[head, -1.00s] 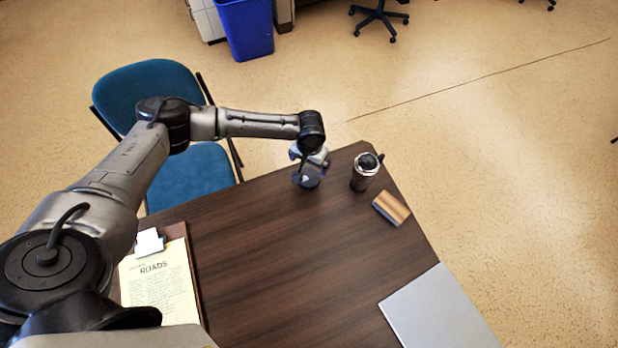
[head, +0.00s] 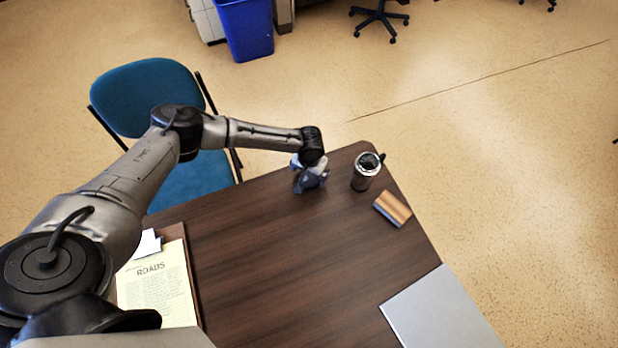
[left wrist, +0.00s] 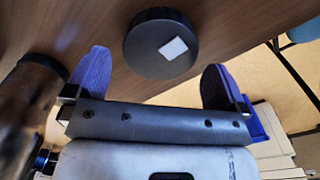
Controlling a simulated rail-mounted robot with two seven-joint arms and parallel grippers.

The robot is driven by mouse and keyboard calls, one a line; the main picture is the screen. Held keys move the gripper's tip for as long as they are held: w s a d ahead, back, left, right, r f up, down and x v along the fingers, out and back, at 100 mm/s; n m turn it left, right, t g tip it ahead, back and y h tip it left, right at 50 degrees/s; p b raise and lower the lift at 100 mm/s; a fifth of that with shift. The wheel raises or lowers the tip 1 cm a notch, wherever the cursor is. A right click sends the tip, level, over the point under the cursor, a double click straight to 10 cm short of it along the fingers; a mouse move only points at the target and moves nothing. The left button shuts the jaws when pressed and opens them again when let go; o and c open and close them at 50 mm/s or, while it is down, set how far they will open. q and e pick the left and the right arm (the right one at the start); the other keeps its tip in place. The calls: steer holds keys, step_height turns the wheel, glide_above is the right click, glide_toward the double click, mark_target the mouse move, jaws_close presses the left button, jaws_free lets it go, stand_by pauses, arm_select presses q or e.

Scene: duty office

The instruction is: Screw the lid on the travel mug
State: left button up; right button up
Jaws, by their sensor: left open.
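My left gripper (head: 311,182) hangs low over the table, left of the mug. In the left wrist view its two blue-purple fingers are open (left wrist: 157,66). A round black lid (left wrist: 150,55) with a white patch lies in the gap between them, with space visible on both sides. In the head view the gripper hides the lid. My right gripper is not in view.
The dark wooden table (head: 285,265) is clear in the middle. A brown-and-grey block (head: 392,208) lies just in front of the mug. A grey flat panel (head: 440,310) lies at front right, a clipboard with yellow paper (head: 157,290) at left. A blue chair (head: 150,95) stands behind.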

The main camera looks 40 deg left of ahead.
arm_select(q)
step_height(320, 180, down, 2)
steer(key=shift+f, duration=0.35)
steer(key=c, duration=0.8)
steer(key=shift+r, duration=0.15)
step_height(320, 180, up, 4)
steer(key=shift+r+p, duration=0.2)
steer(key=shift+p, duration=0.3)
steer(key=shift+w+d+r+p, duration=0.1)
steer(key=shift+d+r+p, duration=0.1)
steer(key=shift+d+r, duration=1.3)
steer(key=shift+s+d+r+p, duration=0.2)
steer(key=shift+d+r, duration=0.45)
steer(key=shift+d, duration=1.75)
steer(key=shift+w+d+r+p, duration=0.25)
steer(key=shift+d+r, duration=0.8)
steer(key=shift+d, duration=0.9)
